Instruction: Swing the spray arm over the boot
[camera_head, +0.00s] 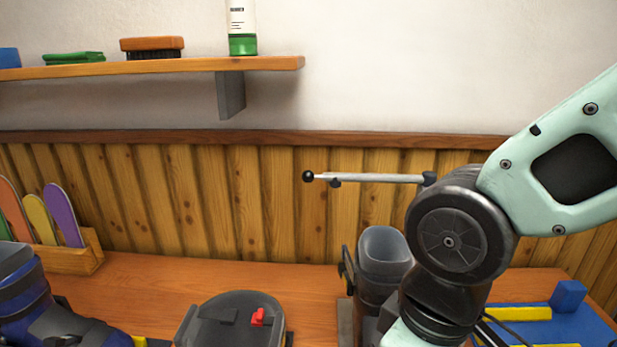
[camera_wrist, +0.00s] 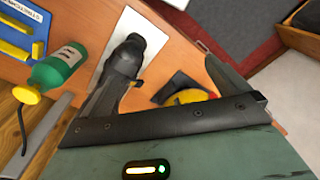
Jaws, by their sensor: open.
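The spray arm (camera_head: 370,178) is a thin pale metal rod in the head view. It lies level in front of the wood panelling, with a black ball knob (camera_head: 308,176) at its left end. Its right end meets a dark joint, partly hidden by my arm. A grey boot (camera_head: 383,250) stands upright below the rod; my arm hides its lower right part. I cannot tell from this view whether the rod is directly over it. My gripper (camera_wrist: 165,75) is open, seen in the wrist view over the bench; no spray arm is clearly between its fingers. My arm's links hide it in the head view.
A dark blue boot (camera_head: 28,300) and a dark round-ended device with a red piece (camera_head: 235,322) occupy the bench's left. A shelf (camera_head: 180,66) juts from the wall.

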